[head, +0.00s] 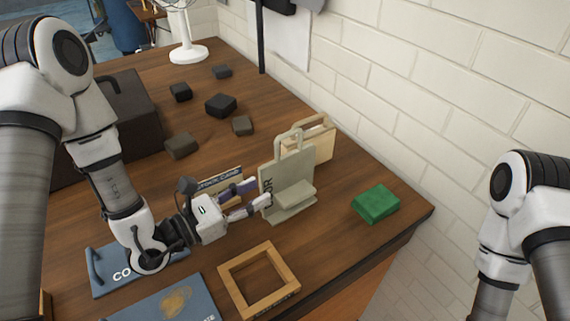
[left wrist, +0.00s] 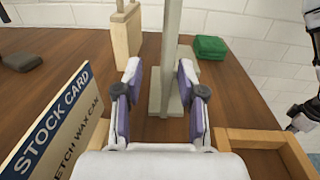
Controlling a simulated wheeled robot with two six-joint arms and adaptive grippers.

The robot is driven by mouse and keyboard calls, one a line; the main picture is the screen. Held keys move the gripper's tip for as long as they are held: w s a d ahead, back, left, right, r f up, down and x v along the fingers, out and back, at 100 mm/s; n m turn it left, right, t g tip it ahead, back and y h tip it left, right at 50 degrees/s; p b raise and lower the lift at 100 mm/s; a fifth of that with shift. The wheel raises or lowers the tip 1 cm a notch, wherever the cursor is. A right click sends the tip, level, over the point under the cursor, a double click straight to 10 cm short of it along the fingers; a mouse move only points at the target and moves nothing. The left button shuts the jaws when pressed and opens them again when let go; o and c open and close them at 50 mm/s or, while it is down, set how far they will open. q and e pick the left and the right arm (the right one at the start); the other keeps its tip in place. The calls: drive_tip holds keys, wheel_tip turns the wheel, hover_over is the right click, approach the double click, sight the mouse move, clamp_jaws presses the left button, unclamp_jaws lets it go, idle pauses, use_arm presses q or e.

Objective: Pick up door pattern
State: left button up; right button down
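The door pattern (head: 283,178) is a grey-green upright panel with a handle on top, a small ledge and lettering ending in "OR". It stands on a flat foot on the bench. My left gripper (head: 259,191) is open at the panel's left edge in the head view. In the left wrist view the panel (left wrist: 170,60) shows edge-on, between and beyond the two open fingertips (left wrist: 159,73), nearer the right one. I cannot tell if that finger touches it. My right arm shows at the right of the head view, but its gripper is out of frame.
A pale wooden holder (head: 322,145) stands behind the panel. A green block (head: 376,203) lies to its right, a square wooden frame (head: 235,290) in front. A stock card (head: 207,190) stands beside my left gripper. Several dark blocks (head: 221,105) lie farther back. A brick wall borders the bench.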

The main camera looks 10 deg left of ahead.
sight(284, 180)
use_arm(q)
drive_tip(key=d+b, duration=0.1)
drive_tip(key=b, duration=0.1)
drive_tip(key=s+d+b, duration=0.1)
drive_tip(key=b, duration=0.1)
drive_tip(key=shift+w+d+b, duration=0.1)
drive_tip(key=shift+w+b, duration=0.75)
drive_tip(key=shift+b, duration=0.25)
drive_tip(key=shift+w+d+r, duration=0.1)
drive_tip(key=shift+w+r, duration=0.05)
drive_tip(key=shift+w, duration=0.15)
drive_tip(key=p+x, duration=0.1)
drive_tip(key=x, duration=0.3)
drive_tip(key=shift+w+d+r+p, duration=0.1)
drive_tip(key=shift+w+d+p, duration=0.15)
drive_tip(key=shift+p, duration=0.15)
drive_tip(key=shift+w, duration=0.1)
drive_tip(key=shift+a, duration=0.1)
drive_tip(key=shift+c, duration=1.4)
clamp_jaws()
use_arm(e)
drive_tip(key=f, duration=0.2)
drive_tip(key=s+f, duration=0.1)
drive_tip(key=f, duration=0.1)
drive_tip(key=shift+s+d+f, duration=0.15)
drive_tip(key=shift+d, duration=0.05)
